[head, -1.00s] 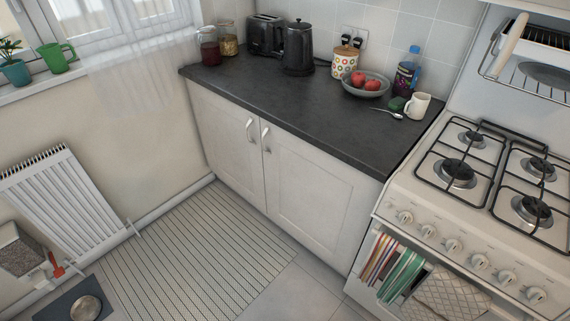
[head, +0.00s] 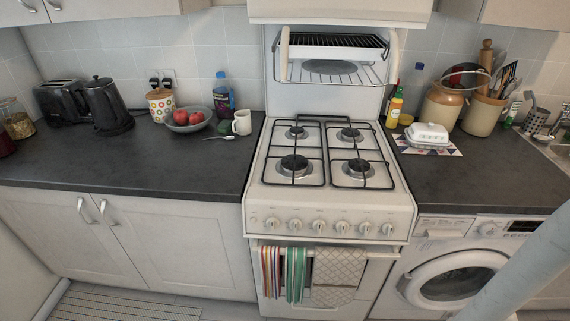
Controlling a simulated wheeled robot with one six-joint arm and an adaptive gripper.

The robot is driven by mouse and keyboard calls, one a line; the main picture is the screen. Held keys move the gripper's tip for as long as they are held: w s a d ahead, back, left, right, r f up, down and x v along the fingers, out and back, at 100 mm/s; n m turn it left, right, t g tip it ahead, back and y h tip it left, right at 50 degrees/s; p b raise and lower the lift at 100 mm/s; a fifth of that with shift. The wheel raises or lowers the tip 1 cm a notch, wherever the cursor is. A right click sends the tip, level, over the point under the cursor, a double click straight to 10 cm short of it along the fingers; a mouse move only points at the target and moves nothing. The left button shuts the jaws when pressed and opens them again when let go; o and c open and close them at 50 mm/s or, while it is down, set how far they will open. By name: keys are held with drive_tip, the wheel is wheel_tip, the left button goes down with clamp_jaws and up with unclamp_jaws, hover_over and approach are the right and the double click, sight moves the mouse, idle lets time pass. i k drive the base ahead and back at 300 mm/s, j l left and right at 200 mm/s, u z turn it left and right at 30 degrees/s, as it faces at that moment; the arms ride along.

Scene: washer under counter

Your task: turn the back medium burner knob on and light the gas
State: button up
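The white gas cooker (head: 262,195) stands in the middle of the head view, between two dark worktops. Its hob has two front and two back burners under black grates; the back left burner (head: 296,132) and back right burner (head: 349,134) look alike in size at this distance. A row of several white knobs, with one here (head: 319,226), runs along the front panel. Their markings are too small to read. No flame shows on any burner. My gripper is not in view; a pale blue-grey arm link of mine crosses the lower right corner.
Striped towels (head: 296,273) and a quilted cloth (head: 338,276) hang on the oven front below the knobs. A grill rack (head: 330,72) hangs above the hob. A washing machine (head: 450,275) stands right of the cooker. A fruit bowl (head: 189,127) and white mug (head: 242,122) sit left of it.

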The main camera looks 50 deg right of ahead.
sight(388, 228)
drive_tip(key=z, duration=1.35)
